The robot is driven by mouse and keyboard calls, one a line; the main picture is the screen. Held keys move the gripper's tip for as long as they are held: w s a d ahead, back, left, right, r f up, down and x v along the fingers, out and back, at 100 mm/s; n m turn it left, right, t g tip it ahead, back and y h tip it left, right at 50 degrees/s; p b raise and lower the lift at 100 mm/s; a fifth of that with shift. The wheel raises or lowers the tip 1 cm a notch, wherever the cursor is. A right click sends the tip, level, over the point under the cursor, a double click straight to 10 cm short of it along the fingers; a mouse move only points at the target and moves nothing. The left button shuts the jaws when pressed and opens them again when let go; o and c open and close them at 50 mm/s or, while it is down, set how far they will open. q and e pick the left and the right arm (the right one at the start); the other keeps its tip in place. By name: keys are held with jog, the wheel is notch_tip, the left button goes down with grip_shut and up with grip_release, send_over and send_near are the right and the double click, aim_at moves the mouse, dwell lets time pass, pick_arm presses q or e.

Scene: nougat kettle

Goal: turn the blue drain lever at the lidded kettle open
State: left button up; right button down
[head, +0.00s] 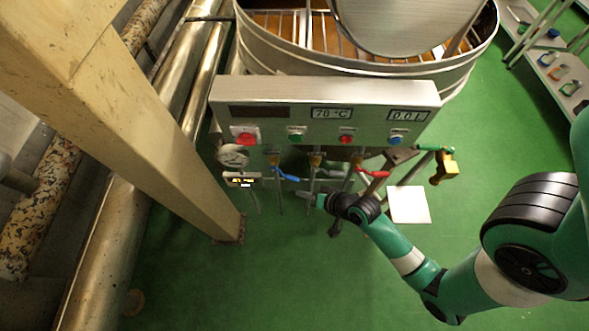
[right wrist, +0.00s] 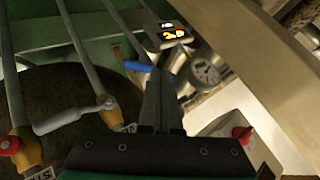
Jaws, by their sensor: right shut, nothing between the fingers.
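The blue drain lever (head: 287,175) hangs on a thin pipe below the kettle's control panel in the head view. In the right wrist view the blue lever (right wrist: 137,66) lies just left of my fingertips, partly behind them. My right gripper (head: 308,194) reaches in from the right, just below and right of the lever. Its fingers (right wrist: 163,88) are together with nothing between them. I cannot tell whether they touch the lever. The kettle (head: 350,66) stands at the top, its metal lid (head: 405,22) over part of the opening. My left gripper is not in view.
A control panel (head: 325,95) with coloured knobs overhangs the levers. A red lever (head: 373,173) and a yellow valve (head: 445,172) are to the right. A gauge (head: 233,155) and a small display (head: 242,180) sit left. A beige beam (head: 150,120) stands left. Green floor below is open.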

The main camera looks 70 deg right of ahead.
pick_arm(q)
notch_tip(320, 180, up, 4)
jog(key=p, duration=0.2)
pick_arm(e)
jog(key=s+d+r+m+g+h, duration=0.1)
jog(key=s+d+r+m+h, duration=0.1)
jog(key=s+d+r+m, duration=0.3)
pick_arm(q)
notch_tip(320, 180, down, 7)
jog(key=b, duration=0.7)
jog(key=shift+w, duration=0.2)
pick_arm(e)
jog(key=w+d+f+n, duration=0.2)
jog(key=w+d+f, duration=0.1)
jog(key=w+f, duration=0.6)
notch_tip(320, 180, down, 3)
jog(key=shift+w+r, duration=0.15)
jog(key=shift+w, duration=0.05)
